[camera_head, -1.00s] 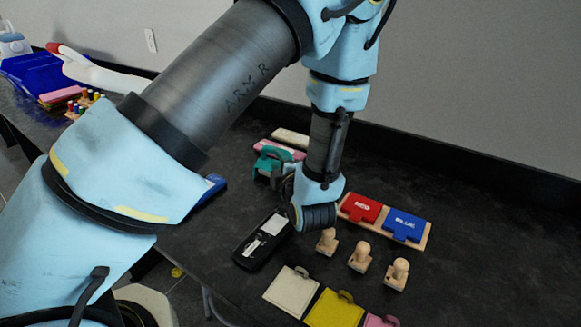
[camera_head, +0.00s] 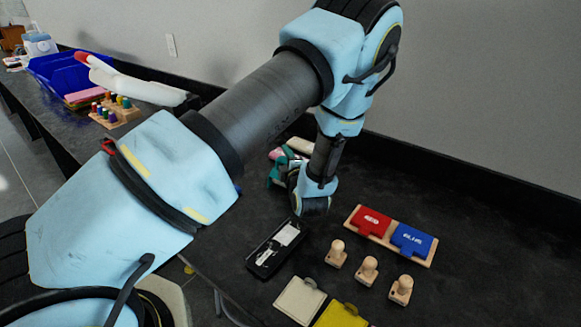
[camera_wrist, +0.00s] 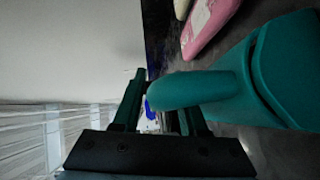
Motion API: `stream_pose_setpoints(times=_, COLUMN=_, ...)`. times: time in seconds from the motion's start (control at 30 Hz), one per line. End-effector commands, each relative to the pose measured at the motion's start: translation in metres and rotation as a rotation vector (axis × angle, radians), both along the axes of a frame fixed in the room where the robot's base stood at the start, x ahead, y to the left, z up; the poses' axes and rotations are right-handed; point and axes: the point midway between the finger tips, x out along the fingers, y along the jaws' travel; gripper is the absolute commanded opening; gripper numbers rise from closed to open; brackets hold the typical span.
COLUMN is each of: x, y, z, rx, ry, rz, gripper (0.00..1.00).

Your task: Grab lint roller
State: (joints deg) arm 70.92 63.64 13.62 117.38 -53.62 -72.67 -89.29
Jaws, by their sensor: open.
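A teal object with a rounded handle (camera_wrist: 215,88) fills the right of the wrist view; I take it for the lint roller, though its roll is not clearly visible. Its handle end overlaps the view of my gripper (camera_wrist: 163,112), whose two dark green fingers stand apart. The jaws are open, and I cannot tell whether the handle lies between the fingers or in front of them. In the head view my wrist (camera_head: 312,190) is low over the table's back part. Teal parts (camera_head: 281,171) show at its left, and the arm hides much of that spot.
A pink block (camera_wrist: 208,25) lies beside the teal object. Red (camera_head: 371,221) and blue (camera_head: 412,240) pads, wooden stamps (camera_head: 368,270) and a black case (camera_head: 264,258) stand nearby. A blue bin (camera_head: 65,72) is far left. The table's right side is clear.

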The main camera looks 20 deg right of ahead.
Motion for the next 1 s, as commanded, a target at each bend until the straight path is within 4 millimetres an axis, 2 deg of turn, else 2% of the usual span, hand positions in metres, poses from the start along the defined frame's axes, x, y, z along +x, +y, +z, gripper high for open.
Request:
stream_pose_setpoints(times=0.23, x=0.0018, y=-0.0005, z=-0.0007, rx=0.0, ry=0.0, rz=-0.001, gripper=0.42)
stream_pose_setpoints(times=0.6, x=0.0015, y=-0.0005, z=-0.0006, rx=0.0, ry=0.0, rz=-0.001, gripper=0.01)
stream_pose_setpoints(times=1.0, x=0.0015, y=-0.0005, z=-0.0002, rx=0.0, ry=-0.001, rz=0.0, gripper=0.0)
